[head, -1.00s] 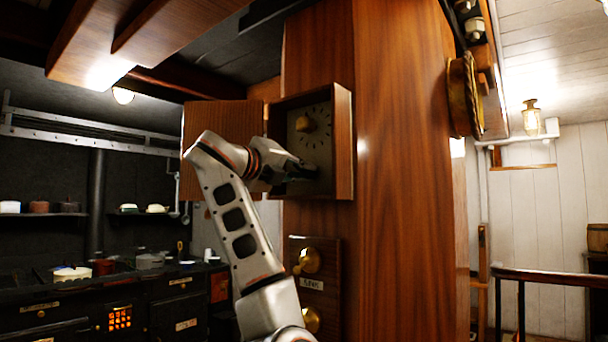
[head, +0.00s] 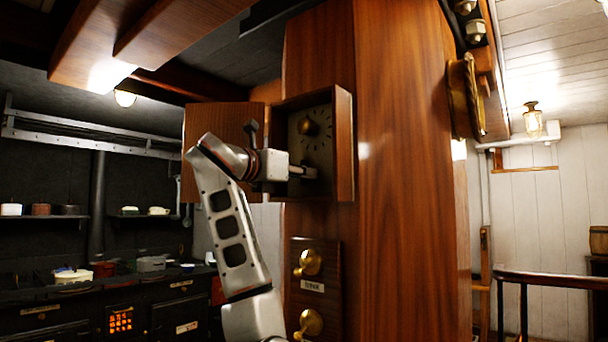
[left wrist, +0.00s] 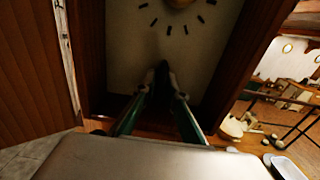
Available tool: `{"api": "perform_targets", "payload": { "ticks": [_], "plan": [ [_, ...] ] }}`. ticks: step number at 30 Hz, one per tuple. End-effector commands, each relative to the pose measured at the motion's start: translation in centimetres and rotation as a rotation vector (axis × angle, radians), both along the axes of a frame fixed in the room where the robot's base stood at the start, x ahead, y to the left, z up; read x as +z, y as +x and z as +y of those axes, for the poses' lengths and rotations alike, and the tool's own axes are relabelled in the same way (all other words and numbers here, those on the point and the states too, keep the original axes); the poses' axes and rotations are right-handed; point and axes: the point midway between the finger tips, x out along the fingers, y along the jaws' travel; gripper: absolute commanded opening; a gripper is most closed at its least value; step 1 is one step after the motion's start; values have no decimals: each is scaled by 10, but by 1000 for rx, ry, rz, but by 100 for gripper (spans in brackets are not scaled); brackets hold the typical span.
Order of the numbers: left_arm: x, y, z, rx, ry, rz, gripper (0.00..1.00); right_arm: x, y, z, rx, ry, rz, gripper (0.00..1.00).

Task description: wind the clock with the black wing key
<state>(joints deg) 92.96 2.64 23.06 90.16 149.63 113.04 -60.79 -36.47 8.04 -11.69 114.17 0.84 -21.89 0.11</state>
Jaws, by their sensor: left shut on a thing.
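The clock (head: 322,150) has a pale face with dark marks and a brass centre piece (head: 309,127). It sits in a wooden case whose door (head: 215,122) stands open to the left. My left gripper (head: 312,173) reaches into the case at the lower part of the face. In the left wrist view its fingers (left wrist: 162,78) are closed together in front of the clock face (left wrist: 140,60). They are shut on a small dark thing, likely the black wing key, mostly hidden by the fingers. I cannot tell how deep it sits. My right gripper is not in view.
Below the case is a panel with brass knobs (head: 308,263). The wooden case wall (head: 344,145) stands close to the right of my gripper. A dark stove (head: 120,310) with pots is at the left, and a railing (head: 550,278) at the right.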

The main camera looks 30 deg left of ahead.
Motion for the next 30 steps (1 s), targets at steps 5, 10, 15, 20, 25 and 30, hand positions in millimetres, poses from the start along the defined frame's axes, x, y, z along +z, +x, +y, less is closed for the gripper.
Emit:
{"api": "perform_targets", "payload": {
  "ticks": [5,10,15,20,25,30],
  "plan": [
    [-2,1,0,-1,147,-6,0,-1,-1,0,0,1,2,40],
    [-3,1,0,-3,264,-15,0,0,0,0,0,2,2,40],
    [-3,1,1,-3,343,-21,0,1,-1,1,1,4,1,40],
    [-3,1,0,-4,389,-25,0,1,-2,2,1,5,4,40],
    [-3,1,0,-4,411,-27,0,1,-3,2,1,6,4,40],
    [-3,1,0,-4,414,-27,0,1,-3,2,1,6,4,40]
  ]
}}
